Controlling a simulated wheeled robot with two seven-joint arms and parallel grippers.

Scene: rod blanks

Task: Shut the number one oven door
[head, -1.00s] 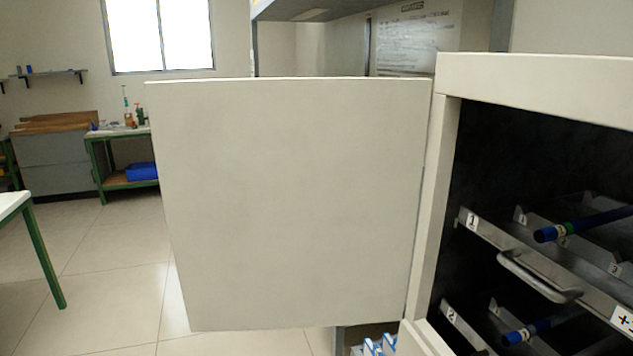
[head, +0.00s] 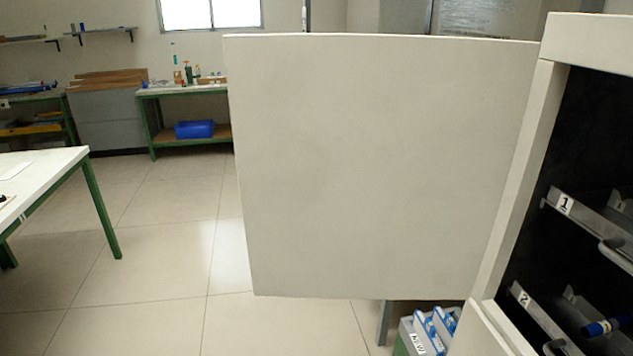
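The oven door (head: 385,165) is a large pale flat panel, standing wide open to the left of the oven. It is hinged at the left edge of the oven's pale front frame (head: 520,170). The dark oven inside shows at the right, with a rack marked 1 (head: 565,204) above a rack marked 2 (head: 523,298). A blue rod end (head: 603,328) lies on the lower rack. No number is visible on the door itself. Neither of my grippers is in view.
A white-topped table with green legs (head: 45,180) stands at the left. A box of blue-and-white items (head: 428,330) sits low under the door's hinge side. A green-legged bench (head: 183,90) stands at the back. The tiled floor left of the door is clear.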

